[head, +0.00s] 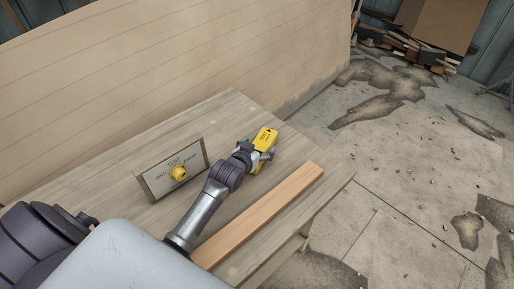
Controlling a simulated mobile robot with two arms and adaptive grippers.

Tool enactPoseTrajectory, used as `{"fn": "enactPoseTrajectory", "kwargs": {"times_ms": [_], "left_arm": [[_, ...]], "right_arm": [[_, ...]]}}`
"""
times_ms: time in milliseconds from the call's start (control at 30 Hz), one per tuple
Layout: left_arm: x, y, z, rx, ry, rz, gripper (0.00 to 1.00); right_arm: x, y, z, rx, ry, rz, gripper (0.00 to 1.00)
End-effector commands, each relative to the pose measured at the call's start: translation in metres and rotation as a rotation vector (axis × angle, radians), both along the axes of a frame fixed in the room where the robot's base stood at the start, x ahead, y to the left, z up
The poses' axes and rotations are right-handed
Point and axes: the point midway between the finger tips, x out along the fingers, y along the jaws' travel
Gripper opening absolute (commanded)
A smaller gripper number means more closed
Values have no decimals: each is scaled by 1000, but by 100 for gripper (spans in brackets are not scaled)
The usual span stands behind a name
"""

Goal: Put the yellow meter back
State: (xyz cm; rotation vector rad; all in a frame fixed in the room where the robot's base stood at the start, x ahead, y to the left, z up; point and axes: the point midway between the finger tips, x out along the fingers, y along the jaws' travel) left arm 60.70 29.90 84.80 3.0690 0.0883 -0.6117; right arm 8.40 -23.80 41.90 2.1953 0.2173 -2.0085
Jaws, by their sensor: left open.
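The yellow meter (265,139) is on the far right part of the wooden table, with dark markings on its upper face. My left gripper (258,155) is at the near side of the meter, with fingers around its lower part. The fingers are open, and I cannot tell whether they touch it. The meter's near lower part is partly hidden by the fingers. I cannot tell whether the meter rests on the tabletop. My right gripper is not in view.
A wooden strip (270,212) lies along the near right edge. A tan wall (180,60) rises behind. The cracked floor (420,150) is right.

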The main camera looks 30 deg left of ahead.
Motion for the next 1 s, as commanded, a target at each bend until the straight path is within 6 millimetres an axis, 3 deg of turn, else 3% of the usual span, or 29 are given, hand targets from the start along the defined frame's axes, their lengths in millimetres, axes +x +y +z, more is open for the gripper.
{"fn": "enactPoseTrajectory", "kwargs": {"times_ms": [167, 600, 800, 1000], "left_arm": [[-13, -1, 7, 0, 0, 0, 89], [-94, -5, 40, 0, 1, 1, 89], [-109, -6, 48, 0, -1, 0, 89], [-111, -6, 49, 0, -1, 0, 89]], "right_arm": [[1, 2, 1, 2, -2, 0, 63], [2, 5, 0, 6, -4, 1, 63], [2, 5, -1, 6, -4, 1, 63], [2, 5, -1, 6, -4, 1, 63]]}}
